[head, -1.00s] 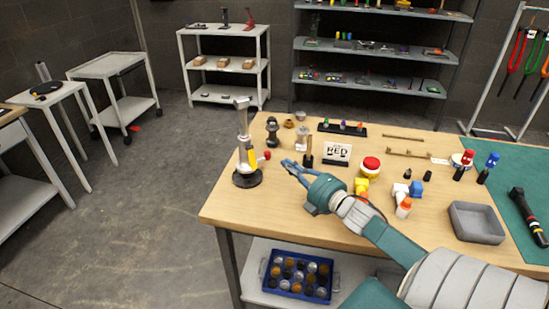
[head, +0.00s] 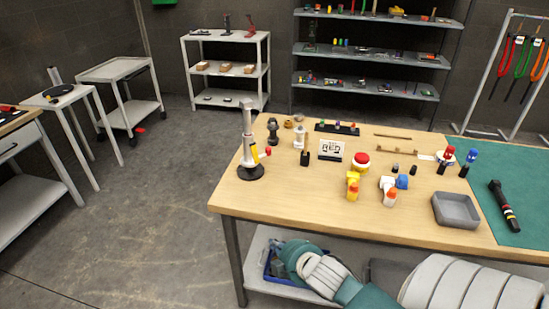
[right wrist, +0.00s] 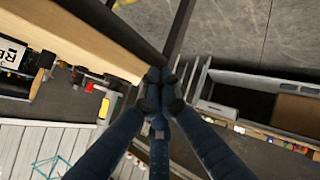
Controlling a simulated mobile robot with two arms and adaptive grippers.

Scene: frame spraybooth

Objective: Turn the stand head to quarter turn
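The stand (head: 248,150) is upright near the table's left edge, with a round black base, a grey column, a yellow label and a red knob on its right side. Its light grey head (head: 247,103) sits on top of the column. My right gripper (head: 274,262) is low in front of the table, below the top and well apart from the stand. In the head view its fingers are hard to make out against the blue crate. In the right wrist view its blue fingers (right wrist: 161,76) come together at the tips with nothing between them. My left gripper is not in view.
The wooden table (head: 290,192) carries a RED sign (head: 331,150), a red-topped button (head: 360,161), a grey tray (head: 456,210) and small parts. A blue crate (head: 268,262) sits on the lower shelf behind my right arm. The tabletop's front left is clear.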

